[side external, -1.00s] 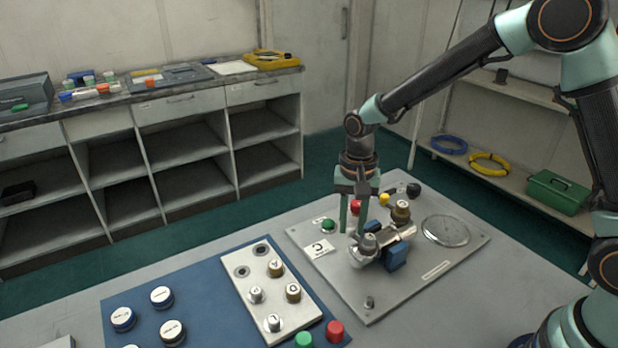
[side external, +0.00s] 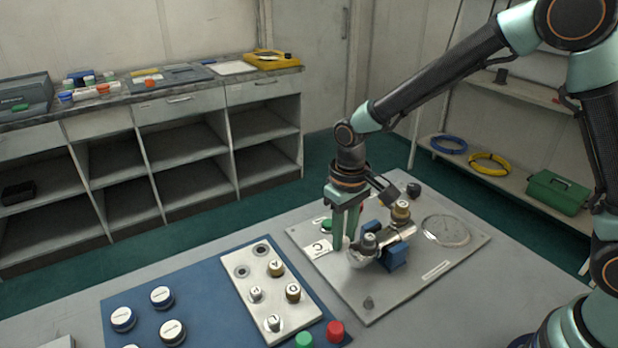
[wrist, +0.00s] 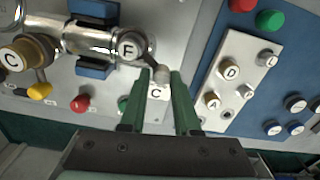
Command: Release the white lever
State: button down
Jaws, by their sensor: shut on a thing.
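The white lever (wrist: 162,74) reaches out from the valve marked F (wrist: 131,46). Its pale knob sits between my fingertips in the wrist view. My gripper (wrist: 161,80) is shut on this knob; it also shows in the side view (side external: 343,240), low over the panel. The fingers hide most of the lever in the side view. The F valve also shows in the side view (side external: 369,243), on a metal pipe with blue supports.
A yellow lever (wrist: 40,90) hangs from the valve marked C (wrist: 22,57). A red knob (wrist: 80,102) and a partly hidden green knob (side external: 327,225) stand near the gripper.

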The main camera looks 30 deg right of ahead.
aim_at(345, 240)
jog(key=shift+s+a+n, duration=0.15)
jog(key=shift+s+n, duration=0.15)
jog(key=shift+n, duration=0.4)
jog(key=shift+s+a, duration=0.1)
jog(key=shift+s, duration=0.1)
jog(key=c, duration=0.7)
grip_release()
jog(key=shift+w, duration=0.1)
jog(key=shift+r, duration=0.2)
notch_tip(345, 240, up, 12)
jog(key=shift+f, duration=0.15)
